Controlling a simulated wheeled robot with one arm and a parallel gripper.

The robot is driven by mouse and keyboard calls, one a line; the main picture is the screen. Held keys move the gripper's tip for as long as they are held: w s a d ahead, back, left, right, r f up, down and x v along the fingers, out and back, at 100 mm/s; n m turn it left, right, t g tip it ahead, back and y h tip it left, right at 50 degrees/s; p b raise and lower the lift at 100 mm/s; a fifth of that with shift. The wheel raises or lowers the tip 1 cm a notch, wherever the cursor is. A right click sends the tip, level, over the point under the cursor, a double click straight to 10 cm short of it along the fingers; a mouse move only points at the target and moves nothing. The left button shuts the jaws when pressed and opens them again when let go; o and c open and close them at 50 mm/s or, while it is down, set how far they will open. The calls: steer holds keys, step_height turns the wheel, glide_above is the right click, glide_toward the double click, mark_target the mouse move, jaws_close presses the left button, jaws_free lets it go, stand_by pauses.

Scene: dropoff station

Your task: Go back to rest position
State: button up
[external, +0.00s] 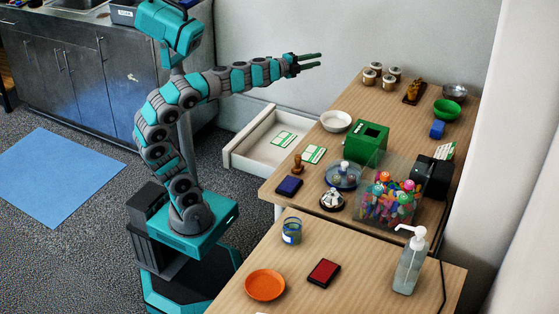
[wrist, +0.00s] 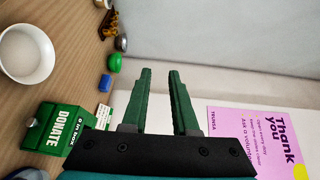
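My gripper (external: 308,63) is at the end of my outstretched arm, raised above the level of the table, left of the small jars in the external view. In the wrist view my gripper (wrist: 160,95) shows two green fingers spread apart with nothing between them. The fingers point toward a bare wall. The gripper touches nothing that I can see.
The wooden table (external: 390,105) holds a white bowl (external: 336,121), a green donation box (external: 366,142), a green bowl (external: 448,110) and a bin of colourful items (external: 388,198). A white drawer (external: 262,147) stands open below my arm. A nearer table holds a sanitizer bottle (external: 410,262).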

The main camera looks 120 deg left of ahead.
steer(key=s+d+f+n+g+h, duration=0.2)
steer(key=d+f+n+h, duration=0.2)
steer(key=d+f, duration=0.75)
steer(key=s+d+f+n+g+h, duration=0.1)
steer(key=d+f+n+g+h, duration=0.25)
steer(key=d+f, duration=0.8)
steer(key=s+d+f+g+h, duration=0.2)
steer(key=s+d+f, duration=0.3)
steer(key=d+f, duration=0.3)
steer(key=s+d+f+m+g+h, duration=0.1)
steer(key=s+d+f+g+h, duration=0.2)
steer(key=d, duration=0.8)
steer(key=s+f+h, duration=0.2)
steer(key=s+f, duration=0.1)
steer(key=f, duration=0.1)
steer(key=shift+d+f, duration=0.15)
steer(key=shift+f, duration=0.25)
steer(key=shift+m+h, duration=0.25)
step_height(320, 180, down, 12)
steer(key=b, duration=1.2)
